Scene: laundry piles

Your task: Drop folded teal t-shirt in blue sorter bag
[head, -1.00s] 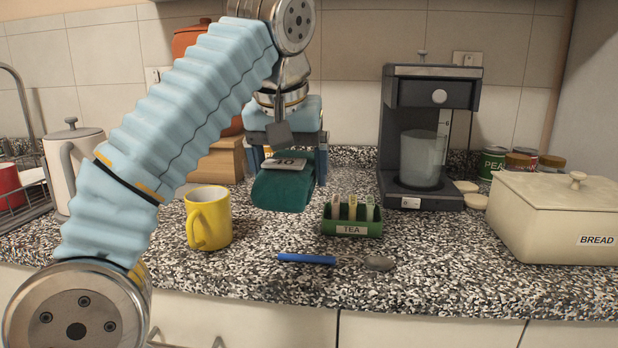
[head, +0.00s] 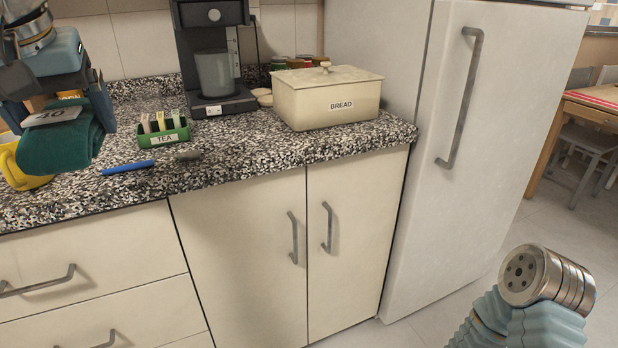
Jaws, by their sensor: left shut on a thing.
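The folded teal t-shirt (head: 58,148) is at the left edge of the head view, rolled into a thick bundle with a grey tag marked 40 on it. My left gripper (head: 60,100) is shut on the t-shirt and holds it above the counter, in front of the yellow mug. My right arm shows at the bottom right, but its gripper is out of view. No blue sorter bag is in view.
A speckled counter (head: 240,150) holds a yellow mug (head: 22,178), a green tea box (head: 163,138), a blue-handled spoon (head: 128,167), a coffee maker (head: 215,75) and a bread box (head: 325,98). A fridge (head: 450,170) stands right of it. A table (head: 597,115) is beyond.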

